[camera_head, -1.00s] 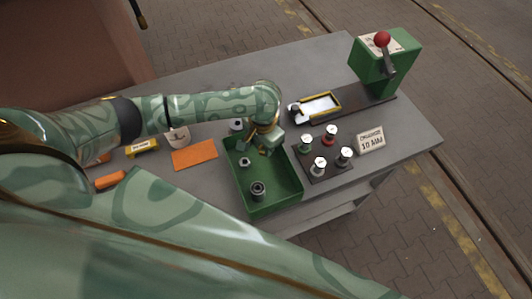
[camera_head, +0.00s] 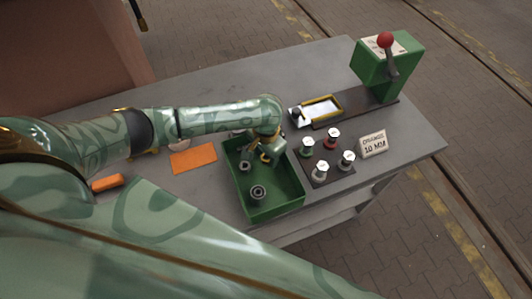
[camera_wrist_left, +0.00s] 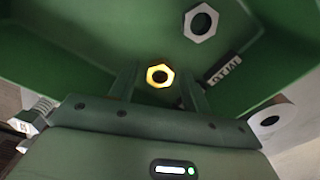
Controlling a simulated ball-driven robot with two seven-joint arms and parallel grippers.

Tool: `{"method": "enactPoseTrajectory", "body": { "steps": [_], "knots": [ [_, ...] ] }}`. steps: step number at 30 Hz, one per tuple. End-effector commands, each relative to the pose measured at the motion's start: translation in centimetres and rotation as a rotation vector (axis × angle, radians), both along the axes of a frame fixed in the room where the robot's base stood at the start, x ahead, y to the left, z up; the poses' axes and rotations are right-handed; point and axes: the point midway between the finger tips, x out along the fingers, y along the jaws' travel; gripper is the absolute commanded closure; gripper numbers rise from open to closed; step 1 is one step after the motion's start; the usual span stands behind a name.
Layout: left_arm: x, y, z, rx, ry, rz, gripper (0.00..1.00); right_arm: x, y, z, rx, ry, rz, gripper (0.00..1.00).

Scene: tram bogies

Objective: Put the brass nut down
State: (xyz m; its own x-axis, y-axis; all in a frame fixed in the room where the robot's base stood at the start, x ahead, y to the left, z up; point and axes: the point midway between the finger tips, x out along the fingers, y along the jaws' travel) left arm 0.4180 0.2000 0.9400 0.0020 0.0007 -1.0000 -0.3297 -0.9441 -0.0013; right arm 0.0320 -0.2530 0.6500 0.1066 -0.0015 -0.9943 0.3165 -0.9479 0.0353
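The brass nut (camera_wrist_left: 160,76) shows in the left wrist view between my left gripper's fingertips (camera_wrist_left: 160,82), its hole facing the camera. Narrow gaps show between it and both fingers, so the gripper looks open around it. In the head view my left gripper (camera_head: 268,154) is low inside the green tray (camera_head: 284,184), at its far end. Whether the nut rests on the tray floor is hard to tell. A steel nut (camera_wrist_left: 201,22) lies in the tray. My right gripper is not in view.
A dark plate with several capped pegs (camera_head: 320,170) stands right of the tray, with a sign (camera_head: 373,144) beyond. An orange cloth (camera_head: 193,159) lies to the left. A green lever device (camera_head: 384,66) stands at the back right. A dark round part (camera_head: 258,192) is near the tray's front.

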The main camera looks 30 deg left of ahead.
Motion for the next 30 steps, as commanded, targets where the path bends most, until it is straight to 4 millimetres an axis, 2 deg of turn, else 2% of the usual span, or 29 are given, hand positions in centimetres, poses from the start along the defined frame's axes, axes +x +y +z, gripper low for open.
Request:
{"method": "enactPoseTrajectory", "body": {
  "steps": [5,8,15,21,25,30],
  "knots": [
    [0.0,0.0,0.2,0.000,-0.001,0.000,0.52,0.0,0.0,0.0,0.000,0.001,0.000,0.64],
    [0.0,0.0,1.4,-0.002,-0.002,-0.001,0.52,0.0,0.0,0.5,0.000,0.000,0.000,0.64],
    [0.1,0.0,7.1,-0.001,-0.004,-0.001,0.52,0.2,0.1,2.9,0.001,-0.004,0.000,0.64],
    [0.0,0.0,10.9,0.000,-0.001,0.000,0.52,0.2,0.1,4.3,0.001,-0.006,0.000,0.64],
    [0.0,0.0,12.1,-0.001,-0.001,-0.001,0.52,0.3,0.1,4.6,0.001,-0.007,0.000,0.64],
    [0.0,0.0,12.3,-0.001,0.001,0.000,0.52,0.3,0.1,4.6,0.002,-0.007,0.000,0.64]
  ]
}}
